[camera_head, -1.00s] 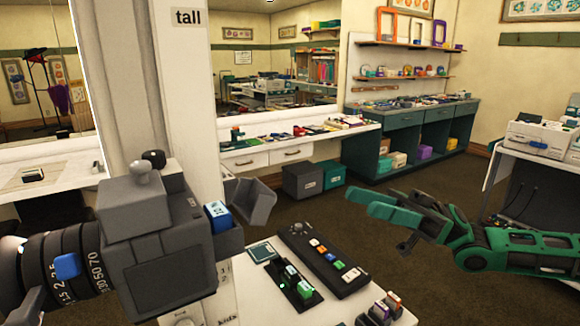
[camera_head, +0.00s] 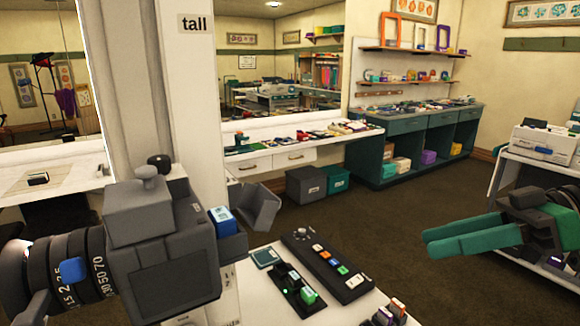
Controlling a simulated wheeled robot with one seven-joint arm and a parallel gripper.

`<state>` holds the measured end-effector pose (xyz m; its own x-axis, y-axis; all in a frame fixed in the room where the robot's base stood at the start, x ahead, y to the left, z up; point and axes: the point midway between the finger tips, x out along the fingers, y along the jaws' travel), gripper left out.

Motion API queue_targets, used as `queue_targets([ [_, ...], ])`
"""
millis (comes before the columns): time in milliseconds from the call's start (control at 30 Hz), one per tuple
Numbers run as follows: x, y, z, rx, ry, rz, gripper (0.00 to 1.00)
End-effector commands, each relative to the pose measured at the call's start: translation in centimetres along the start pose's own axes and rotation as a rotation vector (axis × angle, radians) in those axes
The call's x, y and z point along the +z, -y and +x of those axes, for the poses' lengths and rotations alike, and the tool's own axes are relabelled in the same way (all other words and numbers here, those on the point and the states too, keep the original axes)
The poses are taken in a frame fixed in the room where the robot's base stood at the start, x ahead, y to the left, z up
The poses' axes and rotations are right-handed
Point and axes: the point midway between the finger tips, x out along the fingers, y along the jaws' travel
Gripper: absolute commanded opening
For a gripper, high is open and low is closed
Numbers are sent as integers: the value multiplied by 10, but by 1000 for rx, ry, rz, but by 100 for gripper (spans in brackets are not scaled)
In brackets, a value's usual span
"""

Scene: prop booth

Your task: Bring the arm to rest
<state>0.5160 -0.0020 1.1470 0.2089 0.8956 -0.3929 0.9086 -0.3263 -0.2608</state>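My gripper (camera_head: 426,243) is at the right of the head view, with two long teal fingers pointing left. It is in the air over the dark carpet, to the right of the white table and apart from everything on it. Nothing shows in the fingers.
A large grey camera (camera_head: 160,262) fills the lower left, with a blue-topped block (camera_head: 222,220) in its open side. A white table (camera_head: 262,307) holds a black button panel (camera_head: 325,264) and a black holder with a green block (camera_head: 308,296). A shelf unit (camera_head: 548,175) stands behind my gripper.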

Motion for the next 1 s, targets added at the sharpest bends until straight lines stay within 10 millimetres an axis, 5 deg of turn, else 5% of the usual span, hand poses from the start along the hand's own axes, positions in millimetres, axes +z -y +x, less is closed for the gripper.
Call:
queue_targets([
  [600,104,-32,-36,571,352,567,34],
  [1000,185,-32,-76,910,510,1040,34],
])
